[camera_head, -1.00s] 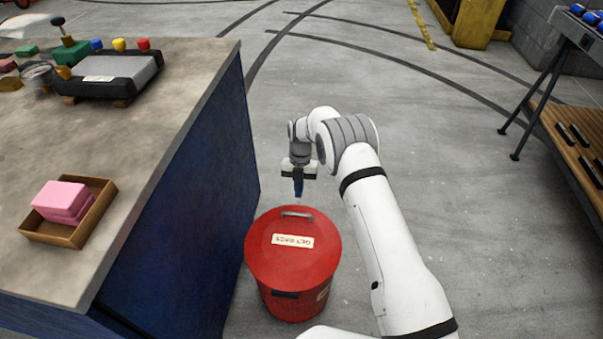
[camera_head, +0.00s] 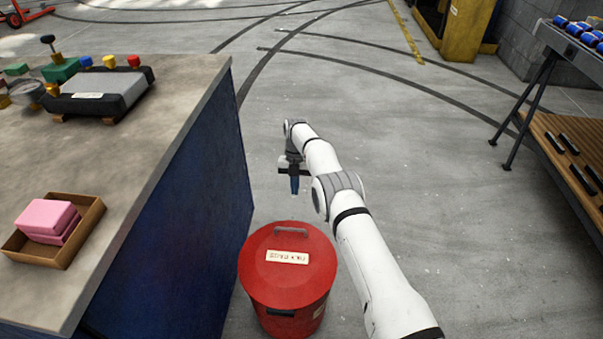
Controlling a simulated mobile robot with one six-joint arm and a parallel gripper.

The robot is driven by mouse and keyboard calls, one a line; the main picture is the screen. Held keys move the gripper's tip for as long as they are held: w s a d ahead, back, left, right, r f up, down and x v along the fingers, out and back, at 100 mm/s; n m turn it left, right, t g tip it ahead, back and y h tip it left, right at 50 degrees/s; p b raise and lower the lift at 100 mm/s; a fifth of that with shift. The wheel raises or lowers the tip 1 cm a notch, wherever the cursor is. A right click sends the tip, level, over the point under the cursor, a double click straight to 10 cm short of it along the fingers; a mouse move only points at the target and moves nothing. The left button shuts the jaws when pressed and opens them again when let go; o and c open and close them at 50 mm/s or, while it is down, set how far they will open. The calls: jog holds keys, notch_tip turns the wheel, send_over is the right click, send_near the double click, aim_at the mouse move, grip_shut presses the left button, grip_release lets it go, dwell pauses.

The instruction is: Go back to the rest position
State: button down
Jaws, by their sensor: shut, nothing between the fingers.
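My gripper (camera_head: 294,188) is at the end of my white arm, near the middle of the head view. It points down, shut and empty, with its blue-grey fingers together. It appears above and beyond the red bin, apart from the bin's lid. The red bin (camera_head: 287,275) stands on the floor with its lid on. The lid has a grey handle and a pale label. My arm reaches in from the lower right.
A blue-sided bench (camera_head: 190,200) stands at the left. On its top are a wooden tray (camera_head: 88,222) with pink blocks (camera_head: 48,220) and a dark device (camera_head: 105,95). A rack with a wooden shelf (camera_head: 570,150) stands at the right.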

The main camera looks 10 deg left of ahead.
jog(key=d+r+m+t+p, duration=0.1)
jog(key=d+r+m+p, duration=0.35)
jog(key=r, duration=0.95)
jog(key=d+r+m+t+p, duration=0.15)
jog(key=d+r+m, duration=0.55)
jog(key=r, duration=0.7)
jog(key=s+d+r+m+t+p, duration=0.1)
jog(key=s+d+r+m+p, duration=0.1)
jog(key=s+d+r+m, duration=0.5)
jog(key=s+d+r+m+p, duration=0.3)
jog(key=d+r, duration=0.1)
jog(key=r, duration=0.5)
jog(key=s+d+r+m+t+p, duration=0.1)
jog(key=s+d+m, duration=0.3)
jog(key=s, duration=0.5)
jog(key=s+d+r+m+t+p, duration=0.1)
jog(key=s+d+r+m+p, duration=0.2)
jog(key=s+m, duration=0.3)
jog(key=s+d+r+m+t+p, duration=0.1)
jog(key=s+d+r+m+p, duration=0.1)
jog(key=s, duration=1)
jog(key=d+m+p, duration=0.1)
jog(key=d+m, duration=0.1)
jog(key=m, duration=0.1)
jog(key=shift+d+r, duration=0.35)
jog(key=shift+m, duration=0.25)
